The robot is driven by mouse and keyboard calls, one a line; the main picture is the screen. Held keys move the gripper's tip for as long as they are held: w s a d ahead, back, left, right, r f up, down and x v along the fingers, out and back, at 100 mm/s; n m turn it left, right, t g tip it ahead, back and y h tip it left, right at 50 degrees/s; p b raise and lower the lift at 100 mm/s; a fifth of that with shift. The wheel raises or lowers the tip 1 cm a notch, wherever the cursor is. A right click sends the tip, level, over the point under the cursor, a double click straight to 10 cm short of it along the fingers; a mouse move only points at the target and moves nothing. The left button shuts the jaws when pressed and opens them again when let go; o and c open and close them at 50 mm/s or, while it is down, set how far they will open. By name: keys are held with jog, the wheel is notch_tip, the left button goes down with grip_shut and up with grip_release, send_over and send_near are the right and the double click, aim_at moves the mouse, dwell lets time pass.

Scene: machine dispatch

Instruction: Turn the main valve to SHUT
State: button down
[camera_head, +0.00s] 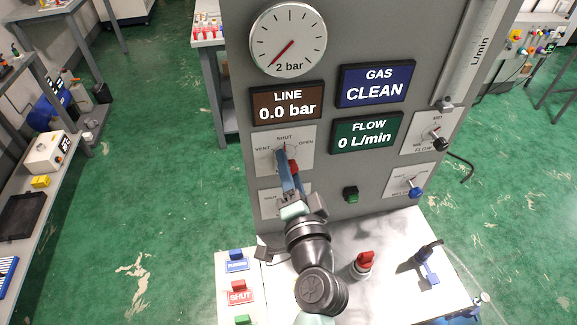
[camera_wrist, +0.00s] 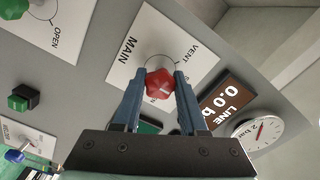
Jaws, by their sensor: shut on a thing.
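The main valve is a red knob (camera_wrist: 159,84) on a white plate (camera_wrist: 117,62) marked MAIN and VENT in the wrist view. In the head view the plate (camera_head: 304,139) reads VENT, SHUT and OPEN, and a bit of the red knob (camera_head: 294,167) shows beside my fingers. My gripper (camera_wrist: 157,76) has its two blue fingers on either side of the knob, shut on it. It also shows in the head view (camera_head: 286,160), reaching up to the plate. Fingers hide part of the dial, and I cannot tell which label the knob points to.
The grey panel holds a round gauge (camera_head: 288,40), a LINE 0.0 bar display (camera_head: 287,102), a GAS CLEAN display (camera_head: 376,85) and a FLOW 0 L/min display (camera_head: 367,132). A green button (camera_head: 351,194) and a blue knob (camera_head: 415,193) sit lower right. A red-topped object (camera_head: 365,262) stands on the bench.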

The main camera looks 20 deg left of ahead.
dwell(0.4)
jog(key=shift+c, duration=2.2)
grip_release()
jog(key=shift+s, duration=0.1)
jog(key=b+v, duration=0.4)
jog(key=v, duration=0.9)
jog(key=shift+b, duration=0.4)
